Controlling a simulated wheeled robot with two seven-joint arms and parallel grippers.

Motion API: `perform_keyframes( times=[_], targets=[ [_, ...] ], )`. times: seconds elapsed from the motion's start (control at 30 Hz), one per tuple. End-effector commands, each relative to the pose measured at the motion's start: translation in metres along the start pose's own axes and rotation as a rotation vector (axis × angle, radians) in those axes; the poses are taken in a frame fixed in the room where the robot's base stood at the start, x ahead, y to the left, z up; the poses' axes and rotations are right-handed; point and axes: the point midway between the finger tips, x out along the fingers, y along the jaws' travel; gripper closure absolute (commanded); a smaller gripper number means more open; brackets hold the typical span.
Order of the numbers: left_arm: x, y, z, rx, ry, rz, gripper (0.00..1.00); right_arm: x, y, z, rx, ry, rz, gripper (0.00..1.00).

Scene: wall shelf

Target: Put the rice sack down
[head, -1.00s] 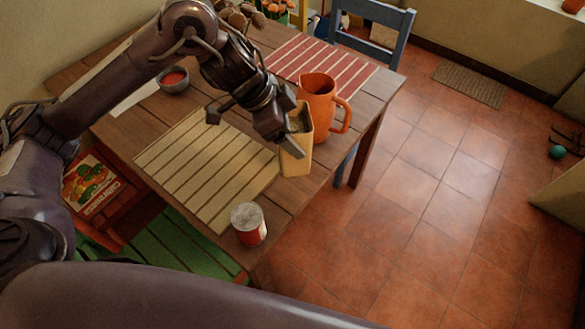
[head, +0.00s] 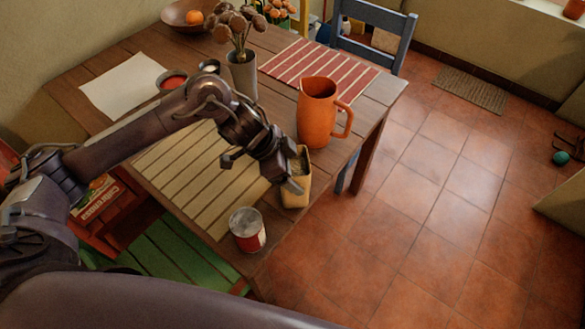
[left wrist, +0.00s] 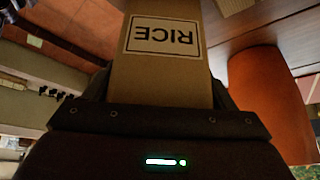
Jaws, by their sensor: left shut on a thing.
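The rice sack (head: 297,191) is a tan, upright block near the table's right front edge, between the orange pitcher and the can. In the left wrist view the sack (left wrist: 165,75) fills the middle, with its "RICE" label upside down. My left gripper (head: 287,172) is shut on the sack, and its fingers hide part of it. The sack's base is low at the wooden tabletop (head: 280,226); I cannot tell whether it touches. My right gripper is not in view.
The orange pitcher (head: 316,115) stands just behind the sack. A red-and-white can (head: 247,230) stands in front-left. A striped cream mat (head: 185,175) lies left of the sack. A vase with flowers (head: 242,75) and a red striped mat (head: 318,68) are farther back.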

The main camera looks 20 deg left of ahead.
Motion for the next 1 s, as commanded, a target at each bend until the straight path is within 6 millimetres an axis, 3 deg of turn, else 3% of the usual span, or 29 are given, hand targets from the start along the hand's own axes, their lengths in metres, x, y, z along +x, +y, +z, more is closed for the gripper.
perform_keyframes(
  times=[0.17,0.2,0.37,0.73,1.0],
  targets=[
    [0.001,0.000,0.000,0.000,0.002,0.000,0.59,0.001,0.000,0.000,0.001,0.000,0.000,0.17],
    [0.002,0.000,0.001,0.000,0.000,0.001,0.21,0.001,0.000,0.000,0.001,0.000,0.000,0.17],
    [0.002,0.000,0.001,0.000,0.000,0.001,0.01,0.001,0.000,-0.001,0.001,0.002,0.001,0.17],
    [-0.004,-0.001,-0.001,0.000,0.001,-0.001,0.01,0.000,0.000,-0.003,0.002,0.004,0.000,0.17],
    [-0.054,-0.001,0.000,0.002,-0.001,-0.003,0.01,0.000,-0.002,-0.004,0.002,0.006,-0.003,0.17]
  ],
)
